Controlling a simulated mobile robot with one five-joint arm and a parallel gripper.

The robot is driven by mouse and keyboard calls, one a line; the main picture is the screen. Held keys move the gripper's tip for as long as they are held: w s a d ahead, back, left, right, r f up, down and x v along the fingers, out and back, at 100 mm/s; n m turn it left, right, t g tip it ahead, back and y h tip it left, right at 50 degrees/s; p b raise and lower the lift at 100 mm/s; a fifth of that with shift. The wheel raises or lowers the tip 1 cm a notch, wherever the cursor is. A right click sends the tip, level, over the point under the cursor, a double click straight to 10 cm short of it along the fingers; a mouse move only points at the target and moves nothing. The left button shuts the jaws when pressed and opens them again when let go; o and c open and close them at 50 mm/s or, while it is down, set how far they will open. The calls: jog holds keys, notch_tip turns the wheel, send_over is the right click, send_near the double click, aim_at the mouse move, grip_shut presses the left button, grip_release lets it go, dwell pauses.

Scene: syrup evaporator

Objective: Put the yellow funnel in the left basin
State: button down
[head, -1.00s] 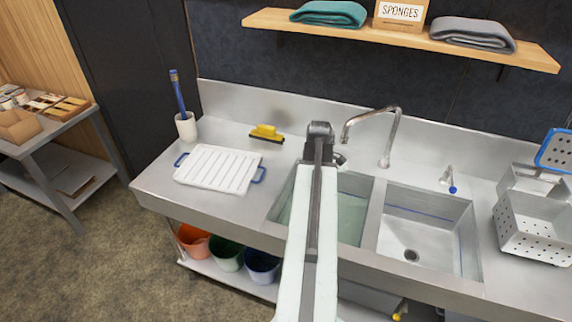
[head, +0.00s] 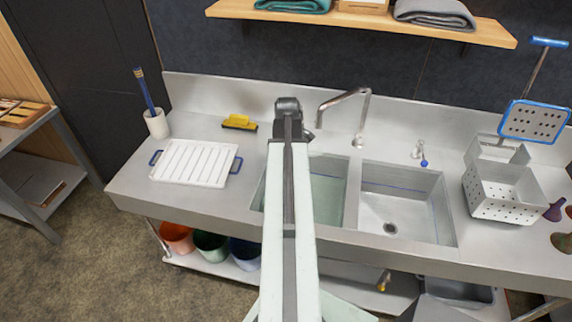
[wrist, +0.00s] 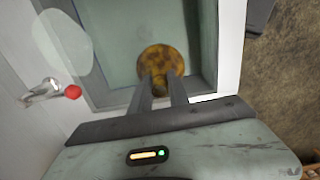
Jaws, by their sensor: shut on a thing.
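My gripper (wrist: 160,88) shows in the wrist view, its two dark fingers shut on the yellow funnel (wrist: 161,60). The funnel shows as a round, mottled yellow-brown shape at the fingertips. Behind it lies the pale green inside of the left basin (wrist: 112,50). I cannot tell its height above the basin's bottom. In the head view the left basin (head: 329,190) is partly covered by my arm, which hides the gripper and funnel.
The right basin (head: 405,205) is empty. A tap (head: 363,115) stands behind the basins. A white drainboard (head: 195,162) and yellow brush (head: 239,122) lie left; a perforated metal basket (head: 502,190) stands right. A red knob (wrist: 73,92) is beside the left basin.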

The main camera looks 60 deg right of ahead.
notch_tip(320, 180, down, 27)
jog(key=b, duration=2.6)
jog(key=shift+r, duration=0.15)
jog(key=shift+s+f+b, duration=0.1)
jog(key=shift+f+b, duration=0.15)
jog(key=shift+b, duration=0.15)
jog(key=c, duration=1.2)
grip_release()
jog(key=shift+o, duration=0.2)
jog(key=o, duration=0.5)
jog(key=shift+r, duration=0.15)
jog(key=r+p, duration=3.3)
jog(key=p, duration=0.1)
jog(key=shift+w+r, duration=0.2)
jog(key=shift+r, duration=0.15)
jog(key=shift+f, duration=0.15)
